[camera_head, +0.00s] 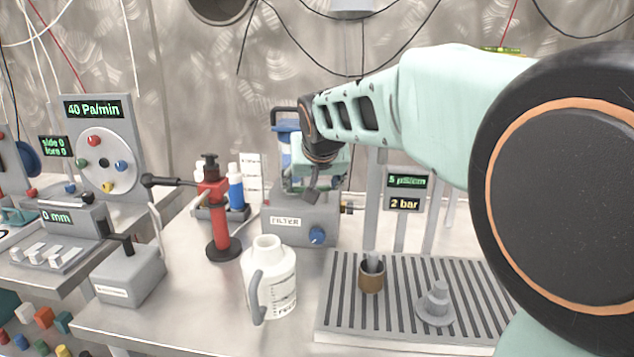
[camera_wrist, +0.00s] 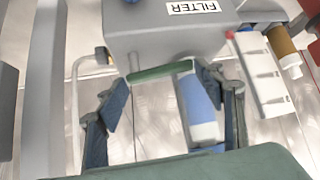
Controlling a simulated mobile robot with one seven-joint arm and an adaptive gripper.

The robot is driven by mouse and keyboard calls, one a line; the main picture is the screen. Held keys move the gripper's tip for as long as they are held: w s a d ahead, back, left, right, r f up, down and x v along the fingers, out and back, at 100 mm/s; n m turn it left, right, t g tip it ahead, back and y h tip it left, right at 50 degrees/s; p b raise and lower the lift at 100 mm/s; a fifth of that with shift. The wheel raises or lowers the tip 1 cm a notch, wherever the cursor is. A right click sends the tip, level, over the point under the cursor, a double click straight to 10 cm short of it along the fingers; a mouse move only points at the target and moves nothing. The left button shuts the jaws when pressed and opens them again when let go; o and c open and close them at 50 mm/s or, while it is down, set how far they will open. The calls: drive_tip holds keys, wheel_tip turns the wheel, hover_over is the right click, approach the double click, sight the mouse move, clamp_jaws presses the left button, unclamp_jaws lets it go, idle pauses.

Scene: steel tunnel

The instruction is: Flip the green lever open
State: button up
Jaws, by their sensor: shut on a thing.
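The green lever (camera_wrist: 150,74) shows in the wrist view as a short green bar beside the grey filter box (camera_head: 300,217). My gripper (camera_wrist: 165,80) has one dark finger at each end of this bar and is shut on it. In the head view my gripper (camera_head: 310,188) is low over the top of the filter box, with my arm coming in from the right. There the lever is not clearly visible, hidden by the gripper. The box also shows at the top of the wrist view (camera_wrist: 160,40), with its label upside down.
A blue container (camera_head: 287,128) stands behind my gripper. Left of the box are a rack with a blue bottle (camera_head: 236,188) and a red pump (camera_head: 215,222). A white jug (camera_head: 275,285) stands in front, and a slatted tray (camera_head: 335,310) lies at the right.

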drive_tip(key=shift+w+r, duration=0.1)
drive_tip(key=shift+r, duration=0.05)
drive_tip(key=o, duration=1.7)
wheel_tip(320, 180, up, 10)
drive_tip(key=shift+f, duration=0.1)
